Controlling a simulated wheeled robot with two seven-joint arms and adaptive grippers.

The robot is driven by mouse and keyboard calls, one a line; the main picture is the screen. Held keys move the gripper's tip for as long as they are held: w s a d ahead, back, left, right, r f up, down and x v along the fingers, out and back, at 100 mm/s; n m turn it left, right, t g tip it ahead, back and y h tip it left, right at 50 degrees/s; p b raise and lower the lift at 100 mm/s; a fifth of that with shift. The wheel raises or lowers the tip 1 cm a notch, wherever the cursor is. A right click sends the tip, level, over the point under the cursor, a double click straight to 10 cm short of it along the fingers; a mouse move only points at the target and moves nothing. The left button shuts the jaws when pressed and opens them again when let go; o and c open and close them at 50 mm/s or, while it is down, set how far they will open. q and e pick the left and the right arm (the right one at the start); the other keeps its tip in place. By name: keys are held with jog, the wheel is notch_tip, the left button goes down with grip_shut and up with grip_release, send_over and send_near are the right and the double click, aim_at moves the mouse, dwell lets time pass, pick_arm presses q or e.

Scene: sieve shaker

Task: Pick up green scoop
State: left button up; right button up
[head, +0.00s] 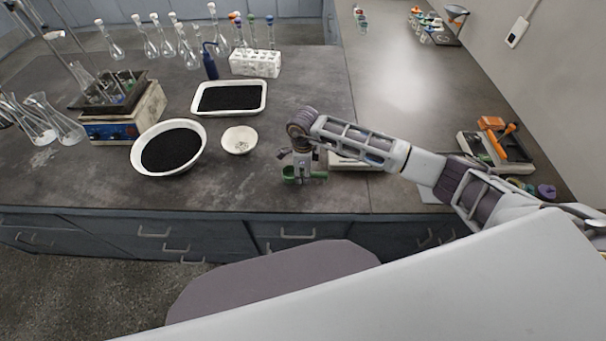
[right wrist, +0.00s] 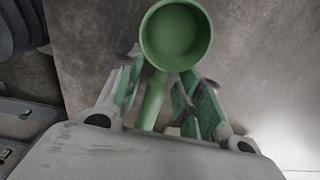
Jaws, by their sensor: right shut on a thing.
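The green scoop (head: 289,174) is at my right gripper (head: 304,176), low over the dark bench near its front edge. In the right wrist view the scoop's round cup (right wrist: 175,36) faces the camera, and its handle runs down between the two fingers of my right gripper (right wrist: 164,88). The fingers are shut on the handle. In the head view the gripper hides part of the scoop, and I cannot tell whether the scoop touches the bench. My left gripper is not in view.
A white bowl of black grains (head: 194,170), a small white dish (head: 239,132) and a white tray of black grains (head: 262,97) stand left of the gripper. A pale flat-based object (head: 350,164) is partly behind my right arm. The bench front left of the gripper is clear.

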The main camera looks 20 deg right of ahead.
jog(key=shift+r, duration=0.1)
notch_tip(320, 180, up, 10)
jog(key=b, duration=0.1)
dwell(0.5)
